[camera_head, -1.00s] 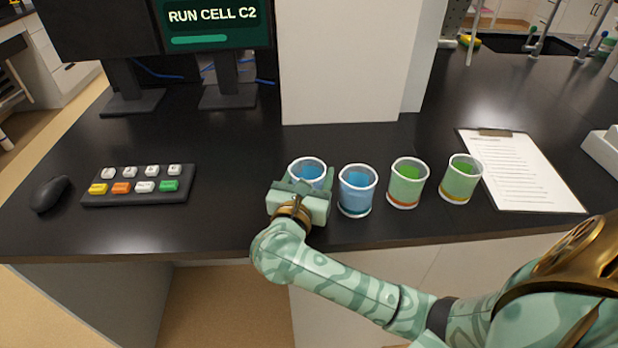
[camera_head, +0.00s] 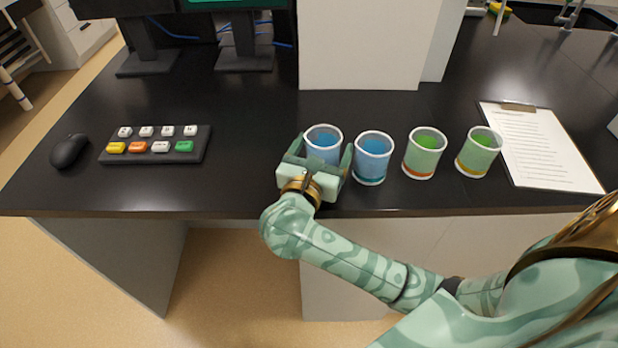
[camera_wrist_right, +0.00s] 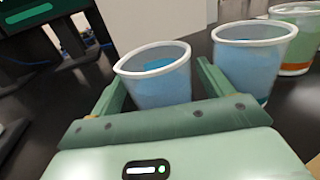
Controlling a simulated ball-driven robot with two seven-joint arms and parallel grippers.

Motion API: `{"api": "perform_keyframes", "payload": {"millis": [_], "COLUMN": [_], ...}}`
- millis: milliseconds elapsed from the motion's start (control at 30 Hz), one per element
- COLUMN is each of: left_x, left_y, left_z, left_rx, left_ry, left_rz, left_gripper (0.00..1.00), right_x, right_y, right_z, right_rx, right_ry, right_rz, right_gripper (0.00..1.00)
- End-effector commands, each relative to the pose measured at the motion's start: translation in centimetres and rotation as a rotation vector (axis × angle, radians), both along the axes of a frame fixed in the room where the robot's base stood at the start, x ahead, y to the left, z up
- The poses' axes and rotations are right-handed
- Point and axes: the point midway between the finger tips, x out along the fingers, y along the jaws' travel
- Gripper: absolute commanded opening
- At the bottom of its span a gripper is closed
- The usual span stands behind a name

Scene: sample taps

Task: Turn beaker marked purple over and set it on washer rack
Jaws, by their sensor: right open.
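Four-cup row: the leftmost blue beaker (camera_head: 323,140) stands upright at the row's left end, and no purple mark shows on it; its lower part is hidden by my right gripper. My right gripper (camera_head: 321,153) is open, with its fingers on either side of this beaker. The right wrist view shows the same beaker (camera_wrist_right: 158,82) between the open fingers (camera_wrist_right: 160,90). A second blue beaker (camera_head: 372,155) with a teal band stands just right of the gripper. No washer rack is in view. My left gripper is not in view.
Green beakers with an orange band (camera_head: 423,155) and a yellow band (camera_head: 478,152) stand further right. A clipboard (camera_head: 545,150) lies beyond them. A button panel (camera_head: 155,146) and a mouse (camera_head: 69,151) are left. A white block (camera_head: 362,45) stands behind the beakers.

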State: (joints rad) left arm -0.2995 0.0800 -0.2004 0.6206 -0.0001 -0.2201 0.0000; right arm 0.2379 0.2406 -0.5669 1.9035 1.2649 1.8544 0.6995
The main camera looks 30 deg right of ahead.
Motion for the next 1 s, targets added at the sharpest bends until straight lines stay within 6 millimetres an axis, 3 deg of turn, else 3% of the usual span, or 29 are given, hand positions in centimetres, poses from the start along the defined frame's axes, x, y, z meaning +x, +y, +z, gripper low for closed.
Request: {"api": "perform_keyframes", "payload": {"millis": [300, 500, 700, 1000], "left_x": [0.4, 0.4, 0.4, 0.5], "left_y": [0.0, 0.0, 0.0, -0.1], "left_z": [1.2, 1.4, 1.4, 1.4], "left_rx": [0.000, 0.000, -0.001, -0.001], "left_ry": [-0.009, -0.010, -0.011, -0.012], "left_rz": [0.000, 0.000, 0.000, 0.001], "left_gripper": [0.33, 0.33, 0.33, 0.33], "right_x": [-5.9, -8.4, -9.3, -9.3], "right_y": [6.5, 9.6, 10.7, 10.8], "right_z": [0.4, 0.4, 0.4, 0.4], "right_rx": [0.006, 0.002, 0.000, 0.001], "right_ry": [0.005, 0.003, 0.001, 0.001], "right_rz": [0.000, 0.001, -0.001, 0.000], "right_gripper": [0.80, 0.80, 0.80, 0.80]}}
